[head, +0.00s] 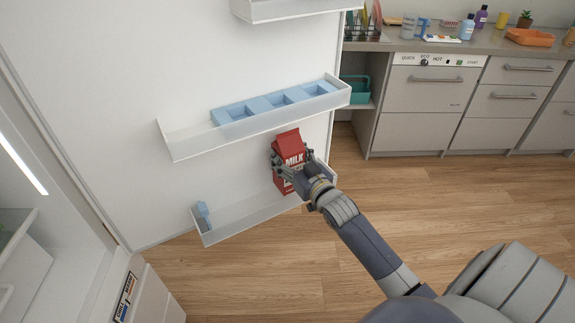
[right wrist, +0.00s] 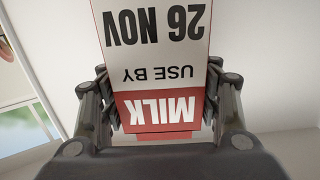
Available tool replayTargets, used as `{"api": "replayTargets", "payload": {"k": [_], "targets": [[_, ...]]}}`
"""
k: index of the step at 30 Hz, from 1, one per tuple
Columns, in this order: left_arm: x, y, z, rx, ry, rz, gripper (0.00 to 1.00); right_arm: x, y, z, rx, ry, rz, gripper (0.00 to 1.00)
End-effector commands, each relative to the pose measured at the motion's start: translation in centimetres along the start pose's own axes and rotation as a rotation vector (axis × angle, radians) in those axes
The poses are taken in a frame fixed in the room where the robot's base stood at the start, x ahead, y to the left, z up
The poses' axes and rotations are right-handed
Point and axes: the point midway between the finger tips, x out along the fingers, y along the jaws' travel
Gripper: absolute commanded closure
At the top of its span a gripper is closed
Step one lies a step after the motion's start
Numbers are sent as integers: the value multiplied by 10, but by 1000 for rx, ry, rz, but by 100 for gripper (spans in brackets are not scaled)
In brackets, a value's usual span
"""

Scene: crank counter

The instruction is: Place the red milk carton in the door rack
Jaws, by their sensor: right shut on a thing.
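The red milk carton (head: 289,148) is upright in my right gripper (head: 292,170), which is shut on it. In the right wrist view the carton (right wrist: 155,60) sits between the two fingers (right wrist: 160,105), with its label upside down in the picture. In the head view the carton is at the lower door rack (head: 240,222), near its right end. The gripper hides the carton's lower right part, and I cannot tell whether its base touches the rack floor. My left gripper is not in view.
A middle door rack (head: 190,142) with a blue divided tray (head: 275,103) is just above the carton. A small light-blue item (head: 202,210) is at the lower rack's left end. An upper rack (head: 290,10) is higher. Wooden floor (head: 400,190) is open to the right.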

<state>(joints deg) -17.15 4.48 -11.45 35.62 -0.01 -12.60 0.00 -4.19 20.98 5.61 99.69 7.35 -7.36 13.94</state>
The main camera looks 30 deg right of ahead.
Motion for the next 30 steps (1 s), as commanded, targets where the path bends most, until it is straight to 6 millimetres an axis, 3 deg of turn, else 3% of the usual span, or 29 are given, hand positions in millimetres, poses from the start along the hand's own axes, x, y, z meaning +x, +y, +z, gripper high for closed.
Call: {"api": "replayTargets", "payload": {"k": [5,12,26,27,30], "targets": [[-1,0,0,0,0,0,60,1,0,4,-1,15,-1,95],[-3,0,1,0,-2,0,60,2,0,34,1,15,-1,95],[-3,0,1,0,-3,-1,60,5,0,41,0,16,-1,95],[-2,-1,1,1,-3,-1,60,4,0,46,0,7,0,40],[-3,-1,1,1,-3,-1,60,4,0,45,0,7,0,22]]}}
